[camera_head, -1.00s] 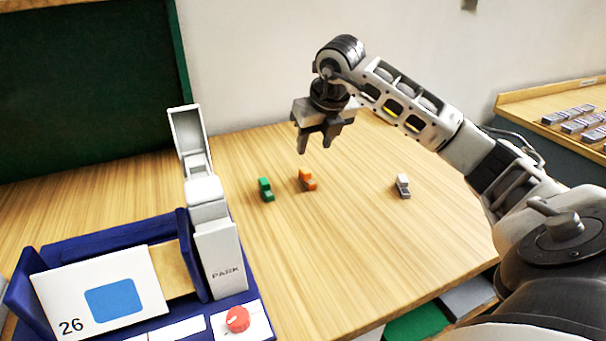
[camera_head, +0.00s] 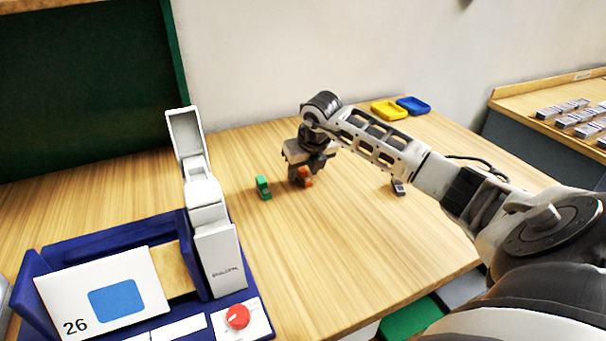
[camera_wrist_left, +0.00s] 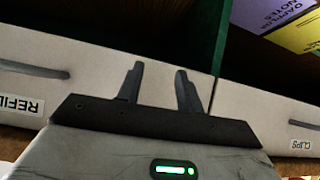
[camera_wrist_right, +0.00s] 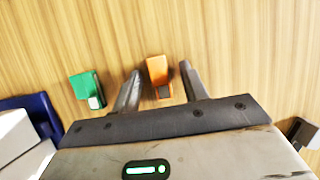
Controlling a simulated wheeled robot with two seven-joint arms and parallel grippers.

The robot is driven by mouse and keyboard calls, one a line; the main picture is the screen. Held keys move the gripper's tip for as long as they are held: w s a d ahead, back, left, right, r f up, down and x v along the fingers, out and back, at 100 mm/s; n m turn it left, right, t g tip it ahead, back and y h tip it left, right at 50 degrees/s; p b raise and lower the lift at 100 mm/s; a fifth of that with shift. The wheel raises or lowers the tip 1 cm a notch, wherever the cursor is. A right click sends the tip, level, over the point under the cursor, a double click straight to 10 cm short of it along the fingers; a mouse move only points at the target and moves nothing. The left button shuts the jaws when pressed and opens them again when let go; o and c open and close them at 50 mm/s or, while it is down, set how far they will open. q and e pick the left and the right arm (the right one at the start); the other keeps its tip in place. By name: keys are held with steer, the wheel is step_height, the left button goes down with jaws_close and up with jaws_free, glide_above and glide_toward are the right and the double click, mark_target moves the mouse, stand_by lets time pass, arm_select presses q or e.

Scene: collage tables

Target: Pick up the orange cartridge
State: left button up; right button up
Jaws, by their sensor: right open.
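The orange cartridge (camera_head: 305,178) stands on the wooden table, partly hidden behind my right gripper (camera_head: 307,172) in the head view. In the right wrist view the orange cartridge (camera_wrist_right: 157,72) lies between the two open fingertips of my right gripper (camera_wrist_right: 161,76), with a gap to each finger. My right gripper is low over the table, open and empty. My left gripper (camera_wrist_left: 158,75) shows only in its own wrist view; its fingers are apart with nothing between them, in front of light drawers.
A green cartridge (camera_head: 263,187) stands just left of the orange one. A grey-white cartridge (camera_head: 398,187) is to the right, partly behind my arm. A blue-based press (camera_head: 250,293) fills the left front. Yellow (camera_head: 389,110) and blue (camera_head: 413,105) trays lie at the back.

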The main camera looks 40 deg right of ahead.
steer(key=c, duration=0.8)
steer(key=shift+c, duration=0.2)
steer(key=shift+r, duration=0.15)
